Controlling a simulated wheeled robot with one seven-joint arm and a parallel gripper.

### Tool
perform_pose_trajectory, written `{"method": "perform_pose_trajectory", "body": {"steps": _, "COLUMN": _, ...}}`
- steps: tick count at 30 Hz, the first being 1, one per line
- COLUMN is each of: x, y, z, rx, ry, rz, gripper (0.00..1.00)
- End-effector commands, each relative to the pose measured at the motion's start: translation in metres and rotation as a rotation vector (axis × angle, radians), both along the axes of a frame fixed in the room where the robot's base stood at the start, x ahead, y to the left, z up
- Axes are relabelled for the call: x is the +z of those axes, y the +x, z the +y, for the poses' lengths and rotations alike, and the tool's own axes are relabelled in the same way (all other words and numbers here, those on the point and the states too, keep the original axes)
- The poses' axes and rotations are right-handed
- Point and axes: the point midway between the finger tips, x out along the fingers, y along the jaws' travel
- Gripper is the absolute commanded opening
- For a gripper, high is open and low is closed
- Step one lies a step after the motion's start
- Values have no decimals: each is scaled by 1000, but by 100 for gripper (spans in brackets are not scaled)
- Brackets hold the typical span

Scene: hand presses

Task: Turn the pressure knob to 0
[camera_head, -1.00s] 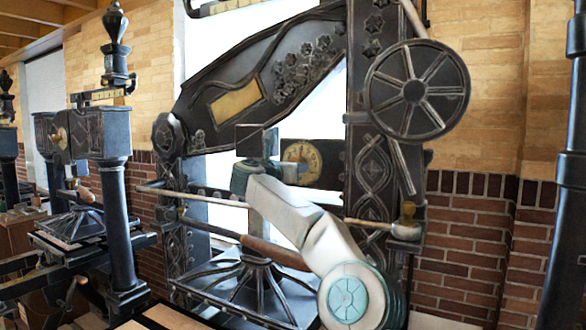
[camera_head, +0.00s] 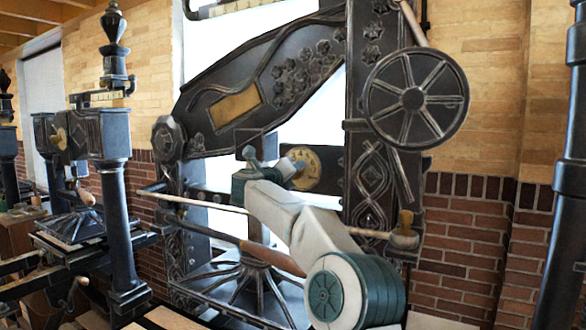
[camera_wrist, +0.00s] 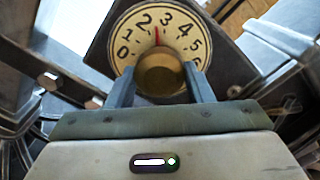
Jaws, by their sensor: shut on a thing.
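The pressure dial (camera_wrist: 196,68) is a round cream plate with black numbers from 0 upward. Its brass knob (camera_wrist: 160,75) stands at the middle, and a thin red pointer (camera_wrist: 157,36) points up between 2 and 3. My gripper (camera_wrist: 162,88) has one finger on each side of the knob and is shut on it. In the head view, the dial plate (camera_head: 312,172) is yellowish and partly covered by my gripper (camera_head: 291,166). The knob is hard to make out there.
The dial is on a dark iron press (camera_head: 363,100) with a large spoked wheel (camera_head: 413,97) at upper right. A long thin rod (camera_head: 215,203) crosses near my arm. A second press (camera_head: 115,190) stands at left, and a brick wall (camera_head: 470,240) lies behind.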

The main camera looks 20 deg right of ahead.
Motion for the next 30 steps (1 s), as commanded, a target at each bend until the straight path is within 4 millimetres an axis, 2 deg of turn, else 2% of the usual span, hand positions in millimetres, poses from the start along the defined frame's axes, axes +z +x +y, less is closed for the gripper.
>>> {"method": "perform_pose_trajectory", "body": {"steps": 3, "x": 5, "y": 0, "z": 2, "rx": 3, "ry": -69, "rz": 88, "gripper": 24}}
{"method": "perform_pose_trajectory", "body": {"steps": 30, "x": 2, "y": 0, "z": 1, "rx": 4, "ry": -592, "rz": 755, "gripper": 24}}
